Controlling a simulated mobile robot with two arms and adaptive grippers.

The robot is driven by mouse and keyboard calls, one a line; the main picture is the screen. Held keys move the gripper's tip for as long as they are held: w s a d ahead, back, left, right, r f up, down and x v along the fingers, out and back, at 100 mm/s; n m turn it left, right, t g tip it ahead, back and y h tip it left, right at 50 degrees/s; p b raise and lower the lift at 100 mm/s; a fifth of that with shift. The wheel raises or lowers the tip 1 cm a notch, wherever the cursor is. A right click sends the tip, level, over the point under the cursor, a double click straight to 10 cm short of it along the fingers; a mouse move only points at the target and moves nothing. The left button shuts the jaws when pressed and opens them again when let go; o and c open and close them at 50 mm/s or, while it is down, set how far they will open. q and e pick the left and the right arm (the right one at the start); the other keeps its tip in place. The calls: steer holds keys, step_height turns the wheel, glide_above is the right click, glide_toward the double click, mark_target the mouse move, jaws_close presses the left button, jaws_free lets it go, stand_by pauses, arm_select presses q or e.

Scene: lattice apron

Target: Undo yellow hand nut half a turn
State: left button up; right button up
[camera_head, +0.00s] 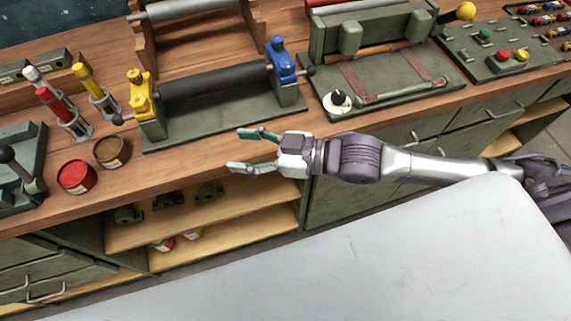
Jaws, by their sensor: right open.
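The yellow hand nut (135,76) appears to be the knob on top of the yellow clamp block (140,98), at the left end of a dark roller (215,84). A blue clamp block (283,65) holds the roller's right end. My right gripper (238,150) is open and empty, its teal-tipped fingers pointing left. In the picture it is right of and below the yellow block, by the bench's front edge, apart from the nut. The nut is small, so its turn angle cannot be told. My left gripper is not in view.
A black ball handle (118,119) juts left of the yellow block. Red (76,177) and brown (112,151) pots and upright tubes (58,105) stand left on the wooden bench. A green plate with straps (390,90) lies right of the roller. Open shelves (240,222) lie below.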

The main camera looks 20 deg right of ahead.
steer(key=s+d+f+m+h, duration=0.1)
steer(key=d+f+m+h, duration=0.4)
steer(key=f+h, duration=0.3)
steer(key=shift+s+d+m+t+h, duration=0.3)
steer(key=shift+d+m, duration=0.1)
steer(key=shift+m, duration=0.1)
